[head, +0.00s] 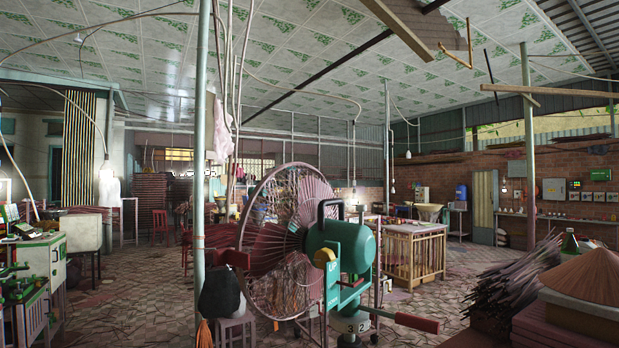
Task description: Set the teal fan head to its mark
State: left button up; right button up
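The teal fan head (340,246) stands in the middle foreground of the head view, with a black loop handle (330,209) on top. Its large round wire cage (285,290) faces left and away from me. A yellow label (327,257) and a teal plate reading "UP" (333,277) are on its near side. Below, a pale band (350,323) on the post shows the numbers 3 and 2. A red-ended lever (417,323) sticks out to the right, and a dark red grip (228,258) is at the left. Neither of my grippers is in view.
A pale post (201,120) stands left of the fan, with a stool (235,329) bearing a dark bundle. Green machines (35,270) line the left edge. Incense bundles (515,280) and a conical hat (590,277) are at right. A slatted wooden crate (414,253) stands behind the fan.

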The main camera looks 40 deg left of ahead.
aim_at(273, 242)
jog(key=k+j+z, duration=0.2)
jog(key=j, duration=0.2)
jog(key=j+z, duration=0.2)
jog(key=j, duration=0.2)
jog(key=k+j+z, duration=0.2)
jog(key=j, duration=0.15)
jog(key=i, duration=0.05)
